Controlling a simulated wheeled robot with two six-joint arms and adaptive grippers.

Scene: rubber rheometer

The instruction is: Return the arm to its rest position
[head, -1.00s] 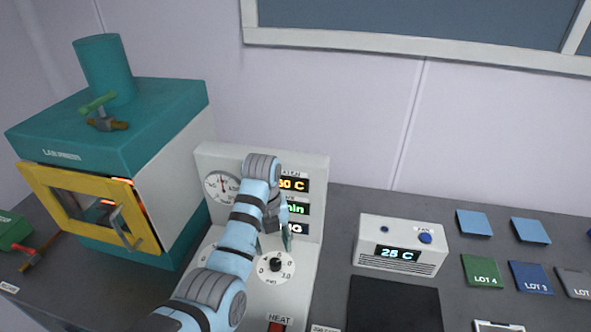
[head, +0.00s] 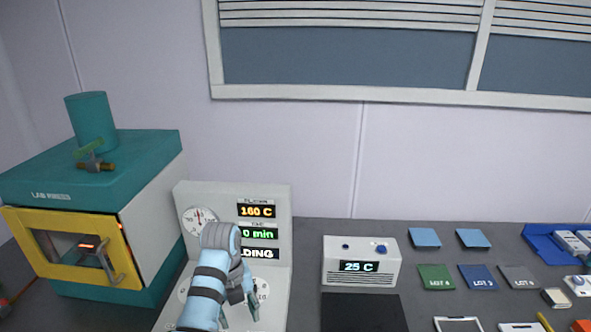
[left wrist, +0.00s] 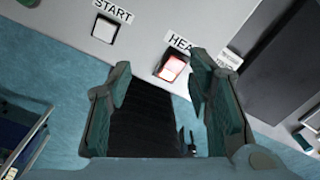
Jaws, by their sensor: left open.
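My left arm comes up from the bottom of the head view, in front of the white control panel (head: 275,197). My left gripper (head: 238,318) is low in front of the panel's dials. In the left wrist view its two fingers (left wrist: 165,105) are apart with nothing held between them. Beyond them are the lit red HEAT switch (left wrist: 173,68) and the white START button (left wrist: 105,29). The panel displays read 160 C, 0 min and a partly hidden word ending in "LDING". My right gripper is not seen.
A white box reading 25 C (head: 360,262) and a dark mat (head: 362,312) are to the right. Several coloured squares, such as the green LOT 4 (head: 436,277), lie farther right.

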